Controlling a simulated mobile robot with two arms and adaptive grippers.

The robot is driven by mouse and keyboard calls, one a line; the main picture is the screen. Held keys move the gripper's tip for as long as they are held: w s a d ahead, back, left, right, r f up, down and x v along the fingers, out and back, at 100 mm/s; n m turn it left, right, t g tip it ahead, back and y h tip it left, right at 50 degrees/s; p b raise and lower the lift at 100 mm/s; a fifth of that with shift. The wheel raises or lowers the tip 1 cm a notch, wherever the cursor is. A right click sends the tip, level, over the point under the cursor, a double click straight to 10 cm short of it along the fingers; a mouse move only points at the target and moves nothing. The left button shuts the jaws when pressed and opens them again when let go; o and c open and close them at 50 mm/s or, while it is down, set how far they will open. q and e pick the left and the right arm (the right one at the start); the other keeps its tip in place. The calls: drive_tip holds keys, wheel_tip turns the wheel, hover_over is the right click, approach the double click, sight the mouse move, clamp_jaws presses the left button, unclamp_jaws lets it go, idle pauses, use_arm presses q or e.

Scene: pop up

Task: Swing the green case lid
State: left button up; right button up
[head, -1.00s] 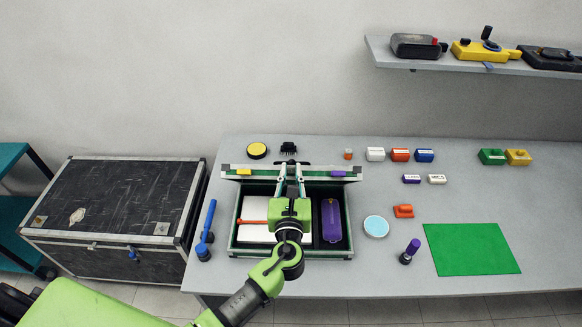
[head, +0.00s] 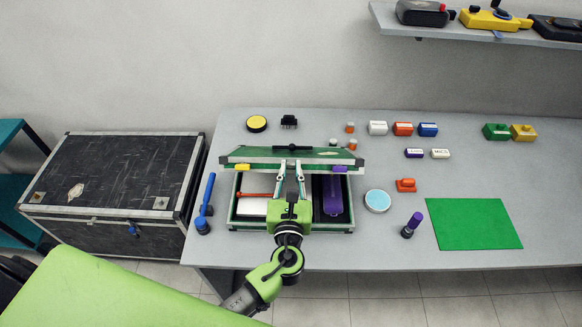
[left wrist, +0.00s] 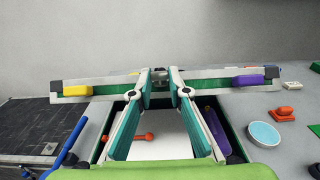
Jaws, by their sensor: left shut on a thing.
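The green case (head: 346,226) stands on the table with its lid (head: 255,154) partly open, sloping over the rear of the case. The lid's green top faces up, and a yellow tab (head: 243,167) and a purple tab (head: 339,169) sit on its front edge. My left gripper (head: 293,166) reaches over the open case and is shut at the middle of that edge. In the left wrist view the fingertips (left wrist: 160,76) meet the lid's edge (left wrist: 215,83); the exact contact is partly hidden. My right gripper is not in view.
Small blocks stand behind.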

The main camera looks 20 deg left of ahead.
use_arm(q)
drive_tip(key=shift+s+d+f+b, duration=0.1)
drive_tip(key=shift+s+f+b, duration=0.2)
drive_tip(key=shift+f+b, duration=0.25)
drive_tip(key=s+d+f+b, duration=0.1)
drive_tip(key=s+f+b, duration=0.3)
drive_tip(key=s+f, duration=0.1)
drive_tip(key=shift+d+f+b, duration=0.2)
drive_tip(key=shift+f+b, duration=0.2)
drive_tip(key=shift+f, duration=0.35)
drive_tip(key=s+f+b, duration=0.3)
drive_tip(key=f+b, duration=0.4)
drive_tip(key=f, duration=0.2)
drive_tip(key=shift+d, duration=0.45)
